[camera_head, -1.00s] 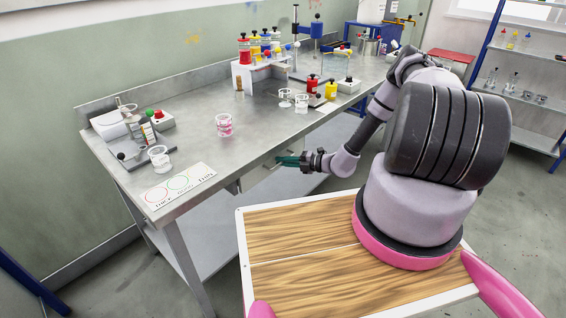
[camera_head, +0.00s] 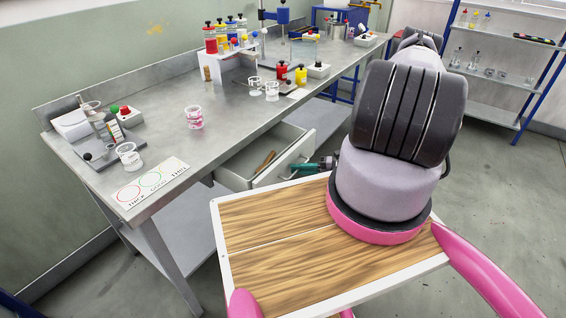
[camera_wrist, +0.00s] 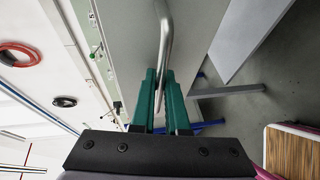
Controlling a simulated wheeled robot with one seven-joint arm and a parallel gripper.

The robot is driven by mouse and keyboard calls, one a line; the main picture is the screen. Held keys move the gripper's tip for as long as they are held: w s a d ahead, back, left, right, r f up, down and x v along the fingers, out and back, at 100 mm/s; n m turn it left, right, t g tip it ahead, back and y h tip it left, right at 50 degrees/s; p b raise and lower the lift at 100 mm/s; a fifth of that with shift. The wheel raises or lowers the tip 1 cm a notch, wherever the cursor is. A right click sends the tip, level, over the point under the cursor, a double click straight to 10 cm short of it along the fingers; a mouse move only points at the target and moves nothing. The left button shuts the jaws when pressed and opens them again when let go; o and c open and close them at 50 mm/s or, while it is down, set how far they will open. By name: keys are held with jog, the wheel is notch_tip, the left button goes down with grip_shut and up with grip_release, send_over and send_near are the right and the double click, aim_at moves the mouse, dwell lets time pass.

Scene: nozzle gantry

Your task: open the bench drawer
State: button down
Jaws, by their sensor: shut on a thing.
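The bench drawer (camera_head: 287,152) is pulled out from under the front edge of the bench, and its inside shows from above. A brown, wood-coloured item (camera_head: 265,160) lies in it. The drawer's metal bar handle (camera_wrist: 165,42) runs up the middle of the wrist view, in front of a plain grey surface. My gripper (camera_wrist: 161,78) has green fingers, shut around the handle's near part. In the head view my gripper (camera_head: 304,168) is at the drawer's front, partly hidden by my arm.
The grey metal bench (camera_head: 215,130) carries cups, bottles, a marked card (camera_head: 152,183) and a rack of coloured bottles (camera_head: 230,45). A shelf unit (camera_head: 490,75) stands at the far right. Open floor (camera_head: 500,190) lies to the right.

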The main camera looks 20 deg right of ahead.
jog(key=shift+s+d, duration=0.75)
jog(key=shift+s, duration=0.3)
jog(key=shift+s+d, duration=0.75)
jog(key=shift+s, duration=0.25)
jog(key=c, duration=1.2)
grip_release()
jog(key=v, duration=1)
jog(key=shift+s+d, duration=0.25)
jog(key=shift+d, duration=0.05)
jog(key=shift+r, duration=0.1)
